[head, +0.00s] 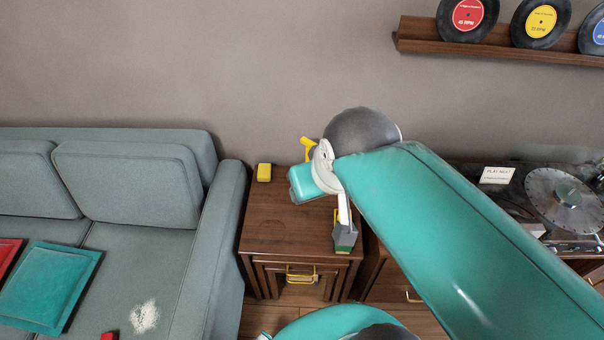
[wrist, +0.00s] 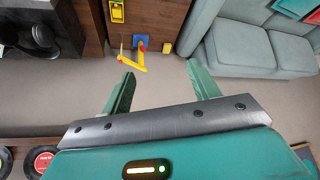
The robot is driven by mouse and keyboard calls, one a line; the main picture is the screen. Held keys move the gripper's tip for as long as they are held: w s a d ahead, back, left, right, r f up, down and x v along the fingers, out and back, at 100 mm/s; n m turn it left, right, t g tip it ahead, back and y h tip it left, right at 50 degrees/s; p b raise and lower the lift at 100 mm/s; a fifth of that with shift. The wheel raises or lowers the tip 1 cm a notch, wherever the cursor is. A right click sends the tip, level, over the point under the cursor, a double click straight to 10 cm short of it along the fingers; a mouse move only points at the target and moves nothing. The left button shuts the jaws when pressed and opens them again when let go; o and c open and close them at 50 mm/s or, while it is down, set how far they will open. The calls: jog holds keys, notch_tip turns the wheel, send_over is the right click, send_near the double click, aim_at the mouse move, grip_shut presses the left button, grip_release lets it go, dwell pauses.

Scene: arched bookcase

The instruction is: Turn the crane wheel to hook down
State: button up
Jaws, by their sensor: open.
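The small crane shows in the wrist view with a blue base (wrist: 140,40) on the wooden side table and a yellow jib (wrist: 131,63) with a bit of red. In the head view only a yellow part of it (head: 308,145) shows behind my arm. I cannot make out its wheel or the hook's position. My gripper (wrist: 159,69) is open and empty, its two green fingers spread. The jib appears in the gap beyond the left finger, apart from it as far as I can tell. In the head view my arm hides most of this.
A yellow block (head: 264,172) sits at the table's back left. The table (head: 280,222) stands between a grey-green sofa (head: 232,215) and a cabinet with a turntable (head: 565,198). A record shelf (head: 440,40) hangs above right. The tabletop's left half is mostly clear.

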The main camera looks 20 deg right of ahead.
jog(key=w+d+f+n+g+h, duration=0.25)
jog(key=w+f+n, duration=0.4)
jog(key=w, duration=0.55)
jog(key=w+d+f+n+g+h, duration=0.25)
jog(key=w+f+n+h, duration=0.2)
jog(key=w+f, duration=0.5)
jog(key=w+a+f+n+t+h, duration=0.1)
jog(key=w+f+n+t+h, duration=0.1)
jog(key=w+f+n, duration=0.55)
jog(key=w+a+f+n+t+h, duration=0.1)
jog(key=w+f+n+t+h, duration=0.2)
jog(key=f, duration=0.8)
jog(key=w+f+n, duration=0.5)
jog(key=f+n, duration=0.1)
jog(key=f, duration=0.3)
jog(key=x, duration=0.8)
jog(key=r+x, duration=0.1)
jog(key=x, duration=0.4)
jog(key=shift+w+d, duration=0.1)
jog(key=shift+d, duration=0.05)
jog(key=c, duration=1)
jog(key=shift+o, duration=0.2)
